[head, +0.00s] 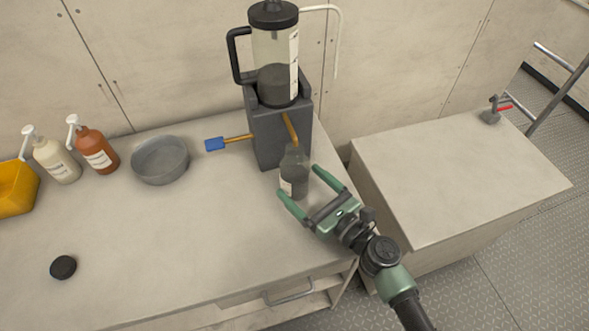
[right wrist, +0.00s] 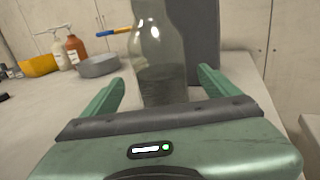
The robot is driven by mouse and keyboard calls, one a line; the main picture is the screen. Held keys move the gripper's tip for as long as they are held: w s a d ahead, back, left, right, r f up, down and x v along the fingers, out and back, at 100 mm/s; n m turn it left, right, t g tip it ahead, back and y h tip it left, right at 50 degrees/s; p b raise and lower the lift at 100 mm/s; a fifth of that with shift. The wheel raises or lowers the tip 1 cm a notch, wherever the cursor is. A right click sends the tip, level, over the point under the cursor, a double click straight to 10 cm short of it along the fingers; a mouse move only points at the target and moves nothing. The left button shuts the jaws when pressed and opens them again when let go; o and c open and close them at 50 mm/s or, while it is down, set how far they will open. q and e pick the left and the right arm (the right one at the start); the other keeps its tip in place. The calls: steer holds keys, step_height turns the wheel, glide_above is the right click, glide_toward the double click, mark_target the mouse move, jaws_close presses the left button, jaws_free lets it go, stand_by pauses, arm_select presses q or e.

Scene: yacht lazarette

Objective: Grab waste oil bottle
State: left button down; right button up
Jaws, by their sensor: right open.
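The waste oil bottle (head: 294,178) is a clear bottle with dark liquid in its lower part. It stands upright on the counter in front of the dark grey stand. My right gripper (head: 297,181) is open, with its two green fingers reaching to either side of the bottle. In the right wrist view the bottle (right wrist: 160,60) rises between the open fingers, and its base is hidden behind the gripper body. I cannot tell whether either finger touches it. My left gripper is not in view.
A dark grey stand (head: 268,138) holds a handled jug (head: 276,62) behind the bottle. A blue-handled valve (head: 215,144) sticks out left. A grey bowl (head: 160,162), two pump bottles (head: 95,150), a yellow bin (head: 15,190) and a black cap (head: 63,267) sit on the counter. The front middle is clear.

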steer(key=x, duration=0.3)
steer(key=shift+w+a+r, duration=0.1)
steer(key=shift+w+a, duration=0.05)
steer(key=shift+w, duration=0.1)
steer(key=shift+c, duration=0.3)
steer(key=c, duration=1.4)
steer(key=shift+r+p, duration=0.15)
steer(key=shift+p, duration=0.2)
